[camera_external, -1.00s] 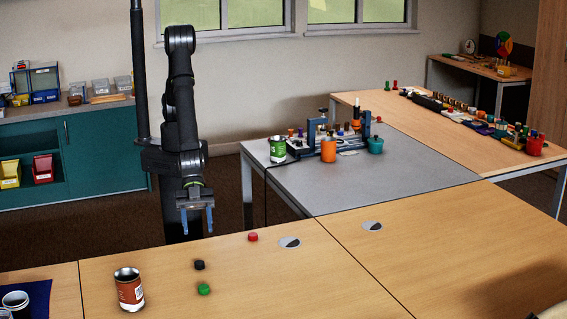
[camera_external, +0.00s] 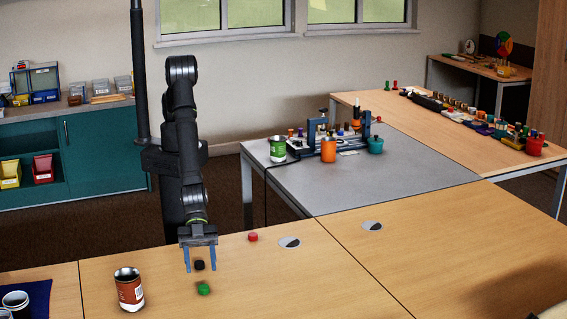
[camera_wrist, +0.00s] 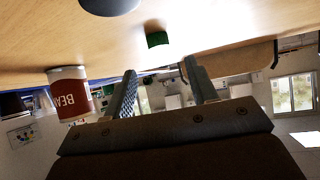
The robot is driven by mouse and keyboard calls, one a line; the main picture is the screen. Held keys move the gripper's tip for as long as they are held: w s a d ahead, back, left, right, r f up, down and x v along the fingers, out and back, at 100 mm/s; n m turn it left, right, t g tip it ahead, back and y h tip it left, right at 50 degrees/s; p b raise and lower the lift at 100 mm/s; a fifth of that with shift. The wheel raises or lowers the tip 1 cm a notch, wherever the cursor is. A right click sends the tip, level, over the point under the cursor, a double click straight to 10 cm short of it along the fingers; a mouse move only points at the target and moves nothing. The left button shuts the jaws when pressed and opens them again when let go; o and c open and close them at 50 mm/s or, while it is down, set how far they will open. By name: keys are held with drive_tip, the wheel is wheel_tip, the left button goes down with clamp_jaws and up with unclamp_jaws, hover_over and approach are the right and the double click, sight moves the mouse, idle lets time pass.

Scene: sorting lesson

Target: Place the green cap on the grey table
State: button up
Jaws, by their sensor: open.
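The green cap (camera_external: 203,289) lies on the wooden table (camera_external: 270,285), in front of the black cap (camera_external: 199,265). In the wrist view the green cap (camera_wrist: 157,39) shows just beyond the fingertips, near the top centre. My gripper (camera_external: 201,268) is open with its fingers pointing down, around or just behind the black cap in the outside view; I cannot tell its exact height. In the wrist view the space between the fingers (camera_wrist: 160,68) is empty. The grey table (camera_external: 400,175) stands behind and to the right, with a clear front area.
A labelled can (camera_external: 129,290) stands left of the caps and also shows in the wrist view (camera_wrist: 72,92). A red cap (camera_external: 252,237) lies behind right. A green can (camera_external: 277,149), an orange pot (camera_external: 328,150) and a teal pot (camera_external: 375,145) stand on the grey table's back part.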

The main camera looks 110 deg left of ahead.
sight(204, 287)
drive_tip(key=x, duration=0.4)
drive_tip(key=shift+a+f, duration=0.1)
drive_tip(key=shift+f, duration=0.3)
drive_tip(key=shift+w+d+f, duration=0.25)
drive_tip(key=shift+d, duration=0.1)
drive_tip(key=c, duration=1.1)
clamp_jaws()
drive_tip(key=shift+r, duration=0.15)
wheel_tip(204, 287, up, 4)
drive_tip(key=s+d+r, duration=0.1)
drive_tip(key=s+r, duration=0.5)
drive_tip(key=s, duration=0.5)
drive_tip(key=shift+s+r, duration=0.35)
drive_tip(key=shift+r, duration=0.05)
